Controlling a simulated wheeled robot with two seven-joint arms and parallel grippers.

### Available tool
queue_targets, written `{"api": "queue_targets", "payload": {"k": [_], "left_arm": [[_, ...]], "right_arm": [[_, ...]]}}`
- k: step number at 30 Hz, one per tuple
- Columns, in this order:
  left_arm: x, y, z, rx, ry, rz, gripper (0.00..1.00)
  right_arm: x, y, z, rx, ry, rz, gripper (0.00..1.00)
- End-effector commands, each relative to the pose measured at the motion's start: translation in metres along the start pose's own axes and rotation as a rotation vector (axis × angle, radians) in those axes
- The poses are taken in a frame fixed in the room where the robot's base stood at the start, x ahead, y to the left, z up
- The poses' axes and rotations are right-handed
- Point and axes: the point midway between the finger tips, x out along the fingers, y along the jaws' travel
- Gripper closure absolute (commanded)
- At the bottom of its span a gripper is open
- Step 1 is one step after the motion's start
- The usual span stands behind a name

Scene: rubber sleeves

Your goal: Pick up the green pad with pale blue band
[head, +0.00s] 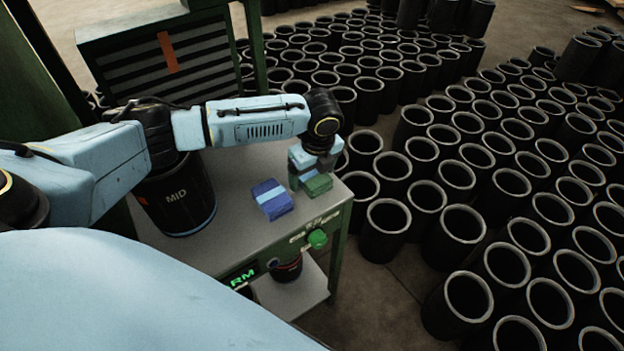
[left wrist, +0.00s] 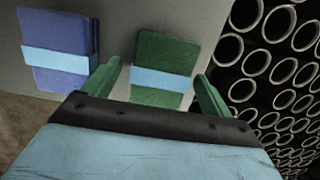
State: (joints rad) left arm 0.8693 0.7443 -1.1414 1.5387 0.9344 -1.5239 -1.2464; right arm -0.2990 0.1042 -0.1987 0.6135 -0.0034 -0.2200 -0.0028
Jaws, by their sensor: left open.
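The green pad with pale blue band (left wrist: 166,52) lies on the grey tabletop in the left wrist view, between the fingers of my left gripper (left wrist: 156,92). The fingers are open, one on each side, and do not appear shut on it. In the head view the green pad (head: 318,185) shows at the right end of the table, partly hidden under my left gripper (head: 314,172). My right gripper is in neither view.
A blue pad with a pale blue band (head: 272,199) lies left of the green one. A black bin marked MID (head: 177,195) stands on the table (head: 225,240). A green button (head: 317,239) is on the front edge. Many black sleeves (head: 430,195) fill the floor to the right.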

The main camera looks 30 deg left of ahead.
Motion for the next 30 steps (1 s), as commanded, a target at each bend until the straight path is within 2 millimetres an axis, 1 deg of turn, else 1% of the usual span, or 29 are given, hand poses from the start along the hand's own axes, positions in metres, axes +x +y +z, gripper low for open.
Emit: {"api": "queue_targets", "payload": {"k": [2, 8, 19, 26, 29, 30], "left_arm": [[0.003, 0.000, 0.000, 0.001, 0.000, 0.000, 0.15], [0.003, 0.000, 0.000, 0.001, -0.001, -0.001, 0.15], [0.003, 0.000, 0.000, 0.000, -0.001, -0.001, 0.64], [0.001, -0.001, 0.001, 0.000, -0.001, -0.002, 0.64], [-0.008, -0.001, 0.002, -0.001, -0.001, -0.003, 0.64], [-0.014, -0.001, 0.004, -0.001, -0.002, -0.003, 0.64]], "right_arm": [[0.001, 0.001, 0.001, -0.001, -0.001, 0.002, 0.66], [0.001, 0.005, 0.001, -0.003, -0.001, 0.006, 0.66], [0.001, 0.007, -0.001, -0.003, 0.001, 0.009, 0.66], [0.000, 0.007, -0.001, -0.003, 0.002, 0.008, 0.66], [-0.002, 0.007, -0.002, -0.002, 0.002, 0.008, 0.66], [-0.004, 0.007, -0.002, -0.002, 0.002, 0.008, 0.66]]}}
